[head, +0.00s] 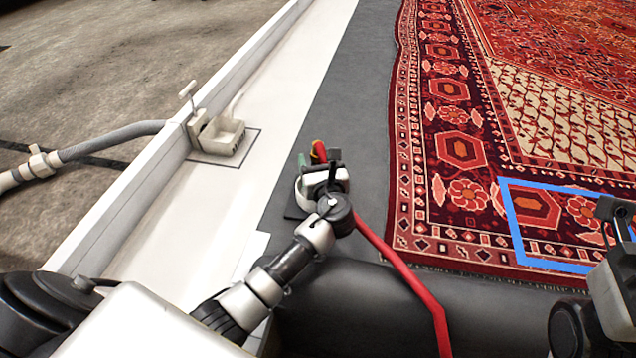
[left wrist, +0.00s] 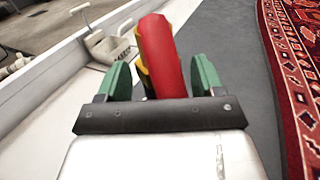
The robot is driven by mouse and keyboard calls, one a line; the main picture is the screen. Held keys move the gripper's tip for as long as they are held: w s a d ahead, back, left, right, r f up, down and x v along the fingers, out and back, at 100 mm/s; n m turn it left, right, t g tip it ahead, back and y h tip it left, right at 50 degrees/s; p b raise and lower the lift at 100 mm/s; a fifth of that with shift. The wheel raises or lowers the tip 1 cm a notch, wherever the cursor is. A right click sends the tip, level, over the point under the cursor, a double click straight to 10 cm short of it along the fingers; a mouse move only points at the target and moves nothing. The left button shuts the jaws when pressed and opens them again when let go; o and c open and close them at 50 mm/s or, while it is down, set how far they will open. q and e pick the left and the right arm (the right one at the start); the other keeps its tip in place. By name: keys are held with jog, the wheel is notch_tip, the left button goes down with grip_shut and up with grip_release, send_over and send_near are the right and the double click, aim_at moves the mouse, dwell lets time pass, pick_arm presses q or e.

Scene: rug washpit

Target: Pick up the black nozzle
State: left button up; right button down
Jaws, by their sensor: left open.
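No black nozzle can be made out clearly in either view. My left gripper (head: 318,158) is over the grey strip beside the rug. Its green fingers also show in the left wrist view (left wrist: 162,76), spread apart. A red, rounded part with a yellow edge (left wrist: 160,55) lies between or just beyond them; I cannot tell whether they touch it. Its red end also shows in the head view (head: 318,150). A red hose (head: 400,265) runs from near my left wrist to the lower right. My right gripper (head: 612,215) is partly cut off at the right edge.
A patterned red rug (head: 440,150) lies to the right, with a blue rectangular outline (head: 515,225) on it. A beige holder (head: 222,135) stands on the white ledge (head: 275,100). A grey hose (head: 110,138) reaches the ledge's raised edge from the left.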

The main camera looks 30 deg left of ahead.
pick_arm(q)
jog(key=c, duration=0.9)
jog(key=shift+c, duration=0.3)
jog(key=shift+r, duration=0.2)
